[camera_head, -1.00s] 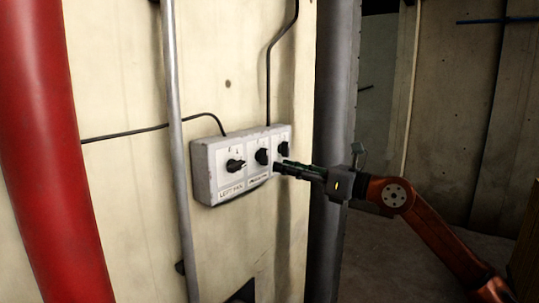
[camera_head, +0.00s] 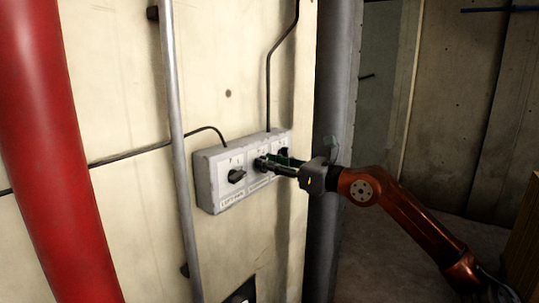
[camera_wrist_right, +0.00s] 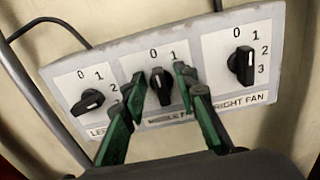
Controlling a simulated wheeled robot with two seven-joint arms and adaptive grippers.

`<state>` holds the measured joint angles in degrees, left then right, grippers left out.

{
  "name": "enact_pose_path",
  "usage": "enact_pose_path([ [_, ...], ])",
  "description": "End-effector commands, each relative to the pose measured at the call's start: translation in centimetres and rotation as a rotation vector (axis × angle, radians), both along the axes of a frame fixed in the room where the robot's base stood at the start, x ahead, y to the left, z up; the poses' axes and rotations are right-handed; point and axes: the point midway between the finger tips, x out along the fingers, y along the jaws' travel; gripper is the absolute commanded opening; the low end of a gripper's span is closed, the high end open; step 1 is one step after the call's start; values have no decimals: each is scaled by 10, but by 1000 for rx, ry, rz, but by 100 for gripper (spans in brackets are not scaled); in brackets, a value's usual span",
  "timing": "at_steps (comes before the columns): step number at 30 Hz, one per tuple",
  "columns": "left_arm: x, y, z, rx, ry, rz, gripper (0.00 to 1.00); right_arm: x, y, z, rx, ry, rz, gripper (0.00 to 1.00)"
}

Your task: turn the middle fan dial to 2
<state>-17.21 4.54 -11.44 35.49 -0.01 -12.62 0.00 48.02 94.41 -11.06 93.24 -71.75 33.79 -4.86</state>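A pale control box (camera_head: 207,185) on the wall carries three black dials in a row; it also fills much of the right wrist view (camera_wrist_right: 75,75). The middle fan dial (camera_wrist_right: 160,88) has its white mark at the top, close to the 0. My right gripper (camera_wrist_right: 160,78) is open, its green-lined fingers on either side of the middle dial; I cannot tell whether they touch it. In the head view the right gripper (camera_head: 266,163) reaches the box from the right and largely hides the middle dial. My left gripper is not in view.
The left dial (camera_wrist_right: 88,102) and right dial (camera_wrist_right: 243,65) sit close on both sides of the fingers. A grey vertical pipe (camera_head: 178,130) and a thick red pipe (camera_head: 50,130) stand left of the box. A dark column (camera_head: 333,90) rises to the right.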

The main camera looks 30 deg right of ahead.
Motion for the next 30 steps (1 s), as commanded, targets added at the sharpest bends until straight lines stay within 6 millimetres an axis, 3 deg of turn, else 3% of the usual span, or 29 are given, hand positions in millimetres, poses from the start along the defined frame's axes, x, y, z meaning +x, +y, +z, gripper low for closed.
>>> enact_pose_path([
  [10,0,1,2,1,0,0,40,3,1,-1,-1,0,0,28],
  [22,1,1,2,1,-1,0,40,3,1,-1,0,1,0,0],
  [30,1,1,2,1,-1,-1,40,3,1,-1,0,1,-1,0],
])
